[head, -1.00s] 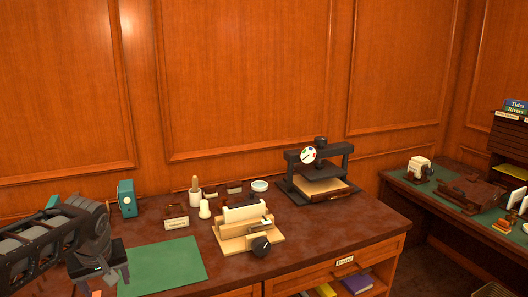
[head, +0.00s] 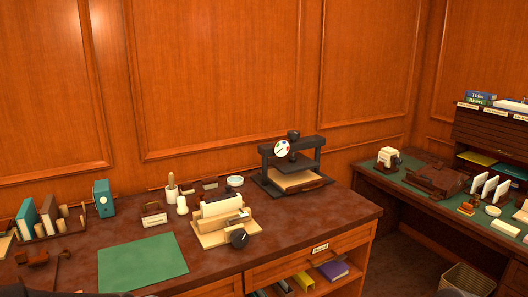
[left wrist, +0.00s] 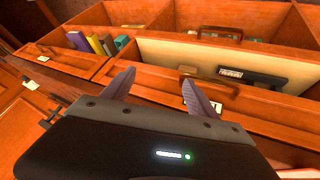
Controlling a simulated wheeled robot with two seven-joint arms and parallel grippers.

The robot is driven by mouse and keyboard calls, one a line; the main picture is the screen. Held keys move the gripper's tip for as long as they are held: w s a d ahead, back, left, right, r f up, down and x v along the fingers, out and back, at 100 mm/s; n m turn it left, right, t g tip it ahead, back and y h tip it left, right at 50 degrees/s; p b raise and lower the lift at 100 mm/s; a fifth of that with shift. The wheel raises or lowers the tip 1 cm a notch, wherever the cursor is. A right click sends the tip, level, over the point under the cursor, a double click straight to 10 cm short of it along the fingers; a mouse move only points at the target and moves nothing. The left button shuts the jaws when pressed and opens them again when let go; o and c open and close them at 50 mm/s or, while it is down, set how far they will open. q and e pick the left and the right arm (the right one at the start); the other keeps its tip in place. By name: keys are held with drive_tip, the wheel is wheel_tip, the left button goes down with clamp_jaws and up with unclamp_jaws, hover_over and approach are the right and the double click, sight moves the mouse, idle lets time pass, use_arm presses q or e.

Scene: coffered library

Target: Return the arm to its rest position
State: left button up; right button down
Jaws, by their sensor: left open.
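My left gripper (left wrist: 157,84) shows in the left wrist view with its two grey fingers spread apart and nothing between them. It is in front of the wooden desk's drawer fronts and compartments. In the head view the left arm is out of sight except for a dark piece at the bottom left edge that may be mine. My right gripper is in neither view.
The desk bears a green mat (head: 142,262), a black press (head: 297,162), a cream block device (head: 222,220) and upright books (head: 27,220) at left. Below is a labelled drawer (head: 290,258). In the left wrist view, books (left wrist: 98,43) stand in a compartment. A side desk (head: 370,178) is right.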

use_arm(q)
drive_tip(key=s+d+f+g+h, duration=0.1)
drive_tip(key=s+d+f, duration=0.45)
drive_tip(key=f, duration=0.25)
drive_tip(key=s+d+f+g+h, duration=0.1)
drive_tip(key=s+d+f, duration=0.45)
drive_tip(key=f, duration=0.25)
drive_tip(key=s+d+f+g, duration=0.2)
drive_tip(key=s+d+f, duration=0.1)
drive_tip(key=s, duration=0.5)
drive_tip(key=s+d+f+g, duration=0.2)
drive_tip(key=s+f, duration=0.3)
drive_tip(key=s, duration=0.4)
drive_tip(key=shift+s+d+f+m, duration=0.3)
drive_tip(key=shift+d+m, duration=0.1)
drive_tip(key=shift+d, duration=0.3)
drive_tip(key=shift+w, duration=0.1)
